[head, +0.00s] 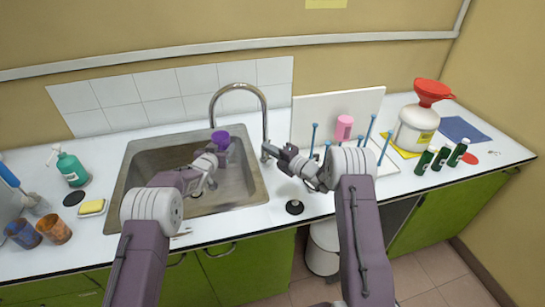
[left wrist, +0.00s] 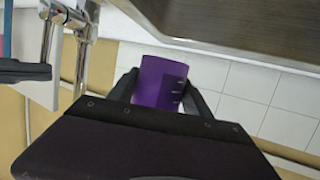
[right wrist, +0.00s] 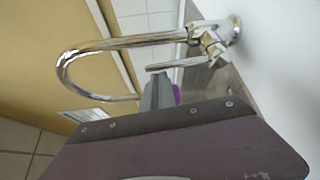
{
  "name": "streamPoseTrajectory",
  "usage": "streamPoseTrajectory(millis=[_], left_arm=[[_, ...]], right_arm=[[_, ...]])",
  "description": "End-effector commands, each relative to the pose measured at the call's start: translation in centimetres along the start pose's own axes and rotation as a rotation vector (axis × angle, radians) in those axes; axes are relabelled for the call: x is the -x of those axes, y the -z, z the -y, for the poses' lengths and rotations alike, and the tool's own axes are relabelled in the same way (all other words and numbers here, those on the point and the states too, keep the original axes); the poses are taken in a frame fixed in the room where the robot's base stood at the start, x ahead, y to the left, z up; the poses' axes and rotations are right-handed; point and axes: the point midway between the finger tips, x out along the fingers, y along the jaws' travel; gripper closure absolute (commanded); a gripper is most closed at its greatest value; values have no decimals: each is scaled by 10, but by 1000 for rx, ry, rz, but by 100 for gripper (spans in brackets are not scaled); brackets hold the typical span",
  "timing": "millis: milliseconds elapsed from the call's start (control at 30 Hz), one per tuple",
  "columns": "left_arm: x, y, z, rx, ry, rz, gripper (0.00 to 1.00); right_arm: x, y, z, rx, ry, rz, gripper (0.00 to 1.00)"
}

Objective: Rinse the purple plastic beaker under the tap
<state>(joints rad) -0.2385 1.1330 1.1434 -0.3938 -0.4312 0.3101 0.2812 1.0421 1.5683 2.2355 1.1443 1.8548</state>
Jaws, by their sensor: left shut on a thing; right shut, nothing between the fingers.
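The purple plastic beaker (head: 221,140) is over the sink (head: 253,185), below the end of the tap's spout. My left gripper (head: 217,152) is shut on it. In the left wrist view the beaker (left wrist: 160,82) sits between the two fingers, with pale marks on its side. The chrome tap (head: 262,103) arches over the back of the sink. My right gripper (head: 270,150) is shut and empty, close to the tap's base and lever. The tap (right wrist: 120,42) and its lever (right wrist: 180,63) show in the right wrist view, beside the finger. I cannot tell whether water runs.
A drying rack (head: 386,167) with blue pegs and a pink bottle (head: 344,127) stands right of the sink. A white container with a red funnel (head: 433,90) and several dark bottles (head: 425,160) are further right.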

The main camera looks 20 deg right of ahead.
Motion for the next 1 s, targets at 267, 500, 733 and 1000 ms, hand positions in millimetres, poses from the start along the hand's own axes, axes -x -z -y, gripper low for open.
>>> streamPoseTrajectory(millis=[267, 500, 733, 1000], left_arm=[[0, 0, 0, 0, 0, -1, 82], [0, 0, 0, 0, 0, -1, 82], [0, 0, 0, 0, 0, -1, 82], [2, -1, -1, 0, -1, -1, 82]], right_arm=[[33, 31, 0, 0, 6, -8, 100], [78, 32, 3, 2, 4, -12, 100], [89, 34, 3, 3, 3, -15, 100], [88, 34, 5, 3, 3, -16, 100]])
